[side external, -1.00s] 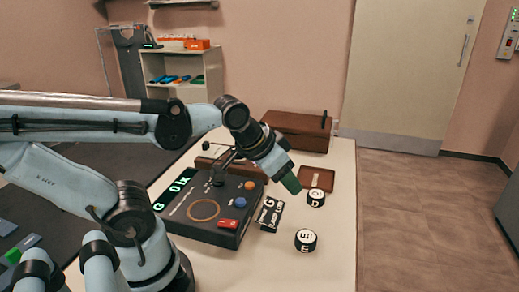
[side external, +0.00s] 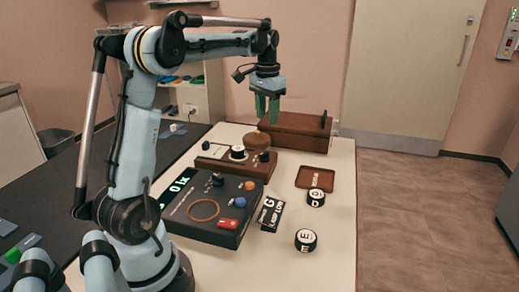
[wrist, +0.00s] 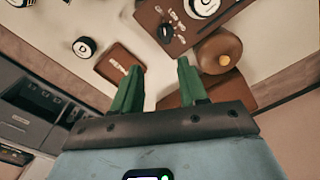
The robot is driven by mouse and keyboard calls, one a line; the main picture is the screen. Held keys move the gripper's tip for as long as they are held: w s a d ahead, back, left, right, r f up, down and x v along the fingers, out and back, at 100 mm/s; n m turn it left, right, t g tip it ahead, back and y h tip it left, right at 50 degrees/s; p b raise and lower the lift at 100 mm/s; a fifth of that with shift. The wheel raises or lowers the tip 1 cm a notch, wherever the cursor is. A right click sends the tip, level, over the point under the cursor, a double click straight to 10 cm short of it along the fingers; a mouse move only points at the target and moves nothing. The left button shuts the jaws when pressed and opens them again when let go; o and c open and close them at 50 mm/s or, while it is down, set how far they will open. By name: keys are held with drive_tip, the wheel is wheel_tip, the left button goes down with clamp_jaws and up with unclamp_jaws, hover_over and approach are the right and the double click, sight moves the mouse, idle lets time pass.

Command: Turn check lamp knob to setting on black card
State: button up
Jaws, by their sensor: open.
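The black card (side external: 270,213) lies on the pale table right of the dark console. It shows a large white "G" and a smaller line that seems to read "LAMP LOW". A small black knob (side external: 264,156) sits on the brown panel (side external: 226,165); it also shows in the wrist view (wrist: 165,32) with pale labels beside it. I cannot read these labels, so I cannot confirm which knob is the check lamp's. My gripper (side external: 267,118) has green fingers, points down, and is open and empty above the back of the table. Its fingers also show in the wrist view (wrist: 158,68).
A white-topped dial (side external: 237,152) is beside the black knob. A round brown object (side external: 257,140) stands behind the panel, before a brown box (side external: 300,133). The dark console (side external: 214,208) is nearer. A brown tray (side external: 315,178) and two lettered pucks (side external: 305,240) lie right.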

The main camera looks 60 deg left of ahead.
sight(264, 153)
drive_tip(key=f, duration=0.8)
drive_tip(key=a+f, duration=0.1)
drive_tip(key=f, duration=0.3)
drive_tip(key=shift+a+f, duration=0.1)
drive_tip(key=shift+f, duration=0.1)
clamp_jaws()
